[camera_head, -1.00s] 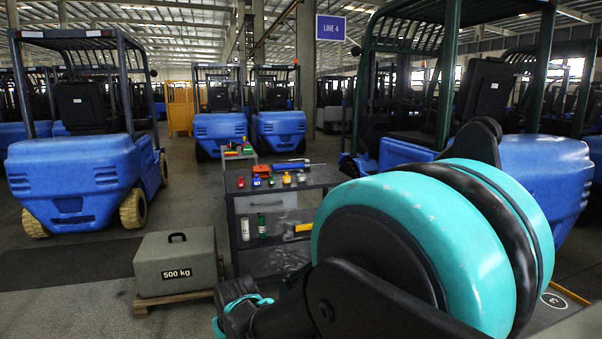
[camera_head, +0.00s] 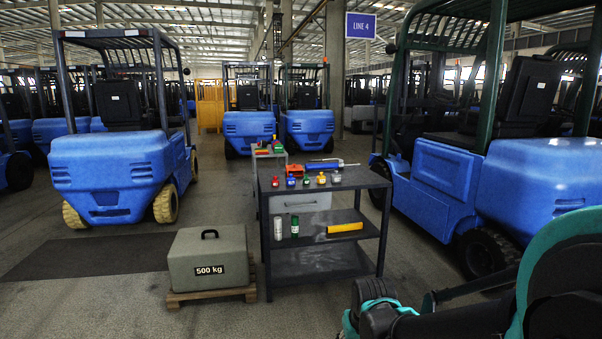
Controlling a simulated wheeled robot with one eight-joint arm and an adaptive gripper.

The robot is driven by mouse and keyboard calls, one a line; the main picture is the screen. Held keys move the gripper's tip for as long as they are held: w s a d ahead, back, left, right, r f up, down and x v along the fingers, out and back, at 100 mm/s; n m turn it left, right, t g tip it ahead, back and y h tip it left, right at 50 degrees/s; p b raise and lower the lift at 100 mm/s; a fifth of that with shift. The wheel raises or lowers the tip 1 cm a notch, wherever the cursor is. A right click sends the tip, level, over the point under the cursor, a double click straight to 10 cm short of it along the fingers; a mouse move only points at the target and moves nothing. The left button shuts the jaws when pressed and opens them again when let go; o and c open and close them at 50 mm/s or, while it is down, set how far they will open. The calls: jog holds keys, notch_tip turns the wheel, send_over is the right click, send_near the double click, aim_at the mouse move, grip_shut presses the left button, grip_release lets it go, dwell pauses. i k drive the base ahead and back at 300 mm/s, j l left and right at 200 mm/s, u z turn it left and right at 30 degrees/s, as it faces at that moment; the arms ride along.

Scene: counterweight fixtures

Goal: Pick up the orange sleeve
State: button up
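A small dark cart (camera_head: 372,184) stands in the middle of the head view. An orange-red piece (camera_head: 295,170) lies at the back of its top, beside a blue tube with a pale tip (camera_head: 325,166). It may be the orange sleeve, but it is too small to be sure. Several small red, blue, yellow and green pieces stand along the top's front edge. My gripper (camera_head: 372,314), dark with teal parts, is low at the bottom of the view, in front of the cart and apart from it. Its fingers cannot be made out.
A grey 500 kg block (camera_head: 208,252) on a wooden pallet (camera_head: 212,295) stands left of the cart. The cart's middle shelf holds a yellow piece (camera_head: 345,227) and two small bottles. Blue forklifts stand left (camera_head: 110,175) and right (camera_head: 535,175). Floor in front is clear.

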aim_at(294, 169)
jog(key=i, duration=0.85)
jog(key=j+u, duration=0.05)
jog(key=j, duration=0.05)
